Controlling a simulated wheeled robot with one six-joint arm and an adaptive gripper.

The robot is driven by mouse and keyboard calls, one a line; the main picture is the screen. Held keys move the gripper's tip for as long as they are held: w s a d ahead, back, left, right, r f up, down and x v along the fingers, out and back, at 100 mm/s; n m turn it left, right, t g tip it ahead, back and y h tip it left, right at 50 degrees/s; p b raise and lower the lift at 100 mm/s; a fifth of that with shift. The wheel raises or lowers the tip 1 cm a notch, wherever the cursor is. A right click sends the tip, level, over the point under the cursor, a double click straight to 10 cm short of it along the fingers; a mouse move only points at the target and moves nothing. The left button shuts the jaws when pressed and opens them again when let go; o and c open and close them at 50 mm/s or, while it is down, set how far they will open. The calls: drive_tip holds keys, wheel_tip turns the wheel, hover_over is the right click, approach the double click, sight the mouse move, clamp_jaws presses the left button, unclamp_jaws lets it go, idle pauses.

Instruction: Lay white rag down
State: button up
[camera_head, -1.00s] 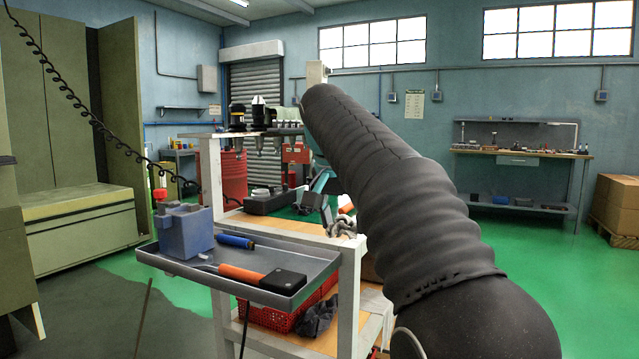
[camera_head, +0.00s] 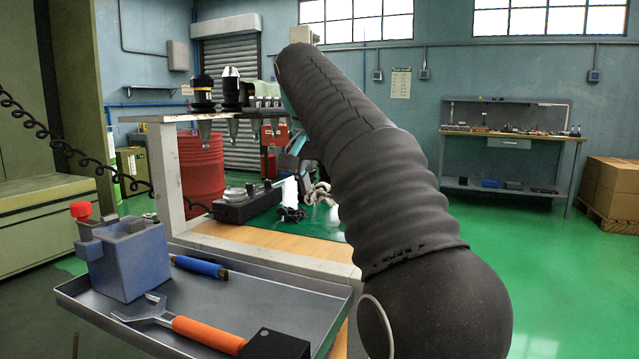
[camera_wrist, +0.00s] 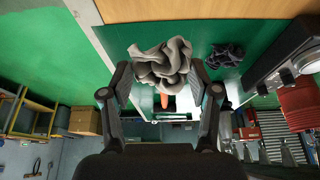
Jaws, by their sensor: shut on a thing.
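The white rag (camera_wrist: 163,64) is a crumpled, greyish-white cloth between the fingertips of my gripper (camera_wrist: 163,75) in the wrist view. My gripper is shut on it. In the head view the rag (camera_head: 319,191) shows as a small pale bundle beside my arm, over the cart's middle level. My arm hides most of the gripper there. A green mat (camera_head: 325,225) lies on the wooden shelf below the rag. I cannot tell whether the rag touches the mat.
A dark crumpled cloth (camera_head: 292,214) lies on the mat, close to the rag. A black device (camera_head: 247,203) stands to its left. The upper shelf holds tool holders (camera_head: 231,90). The front grey tray (camera_head: 195,290) carries a blue block (camera_head: 130,258) and an orange-handled tool (camera_head: 208,335).

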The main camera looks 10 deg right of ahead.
sight(324, 243)
drive_tip(key=shift+a+f+b, duration=0.15)
drive_tip(key=shift+f+b, duration=0.6)
drive_tip(key=shift+f, duration=0.4)
drive_tip(key=shift+f+b, duration=2.35)
drive_tip(key=shift+f, duration=0.3)
drive_tip(key=shift+f+b, duration=0.35)
drive_tip(key=shift+f, duration=0.2)
drive_tip(key=o, duration=1.2)
drive_tip(key=shift+s+r, duration=0.1)
